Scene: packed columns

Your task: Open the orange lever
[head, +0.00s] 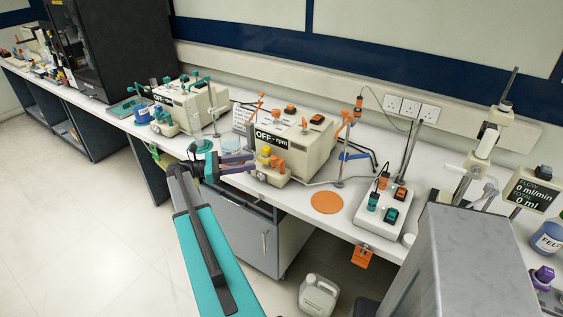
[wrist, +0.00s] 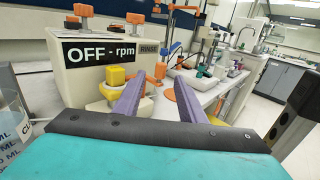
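The beige pump box (head: 290,150) carries an OFF - rpm display. On its front stand a yellow knob (head: 266,152) and an orange lever-like part (head: 278,164). In the wrist view the yellow knob (wrist: 117,78) sits left of my fingers, and the orange part (wrist: 134,86) shows partly behind the left fingertip. Other orange parts are on and around the box, so I cannot tell surely which is the lever. My gripper (head: 254,162) has purple fingers reaching to the pump's front; in the wrist view (wrist: 161,82) they are apart with nothing between them. Contact cannot be told.
An orange disc (head: 327,202) lies on the bench right of the pump. A white switch box (head: 383,211) stands beyond it. A second beige machine (head: 185,105) with teal parts stands to the left. A white jug (head: 318,295) is on the floor.

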